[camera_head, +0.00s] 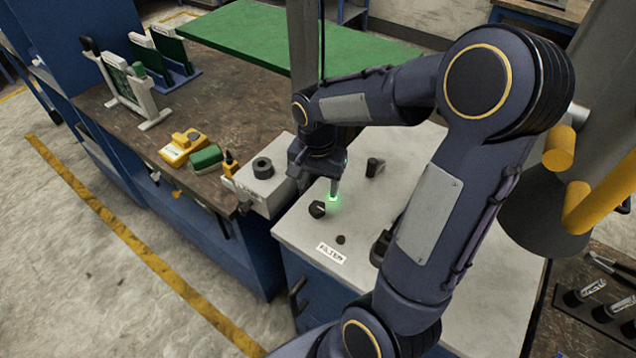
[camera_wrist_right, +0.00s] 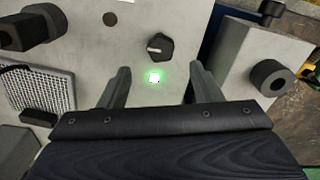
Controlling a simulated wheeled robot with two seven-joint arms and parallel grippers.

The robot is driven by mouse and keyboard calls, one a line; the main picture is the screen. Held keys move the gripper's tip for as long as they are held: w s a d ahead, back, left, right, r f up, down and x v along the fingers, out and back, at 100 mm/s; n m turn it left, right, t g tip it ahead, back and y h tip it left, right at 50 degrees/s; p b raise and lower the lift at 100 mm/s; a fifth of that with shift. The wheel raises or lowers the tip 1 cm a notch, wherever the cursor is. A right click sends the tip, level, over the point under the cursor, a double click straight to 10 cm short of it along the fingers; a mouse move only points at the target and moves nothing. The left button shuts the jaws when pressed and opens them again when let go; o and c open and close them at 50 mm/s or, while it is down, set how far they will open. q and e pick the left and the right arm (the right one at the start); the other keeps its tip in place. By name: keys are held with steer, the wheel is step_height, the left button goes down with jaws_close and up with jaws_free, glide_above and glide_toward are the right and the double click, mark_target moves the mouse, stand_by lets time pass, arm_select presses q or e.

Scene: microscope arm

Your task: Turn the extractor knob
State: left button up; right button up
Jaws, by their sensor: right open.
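A small black knob with a white pointer mark (camera_head: 317,209) sits on the light grey top of a cabinet (camera_head: 300,232), beside a bright green glow. In the right wrist view the knob (camera_wrist_right: 160,46) is just beyond the fingertips, near the middle, with the green glow between it and my gripper. My right gripper (camera_head: 335,190) is above the panel, close to the knob and apart from it. Its two fingers (camera_wrist_right: 157,72) are spread with nothing between them. My left gripper is not in view.
A label reading FILTER (camera_head: 330,253) and a small dark button (camera_head: 340,240) are near the knob. A black handle (camera_head: 374,167) stands farther back. A grey box with a black ring (camera_head: 263,168) is on the left. The workbench (camera_head: 140,130) holds a yellow tool (camera_head: 183,147).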

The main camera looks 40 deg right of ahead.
mark_target(318, 206)
steer(key=shift+w+d, duration=0.15)
steer(key=shift+d, duration=0.05)
steer(key=shift+w+d+f, duration=0.1)
steer(key=shift+f, duration=0.2)
step_height(318, 206, down, 7)
steer(key=b, duration=0.3)
steer(key=shift+f, duration=0.1)
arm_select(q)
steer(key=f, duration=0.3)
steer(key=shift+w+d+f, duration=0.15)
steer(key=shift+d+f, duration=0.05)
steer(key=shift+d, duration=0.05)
arm_select(e)
steer(key=c, duration=1)
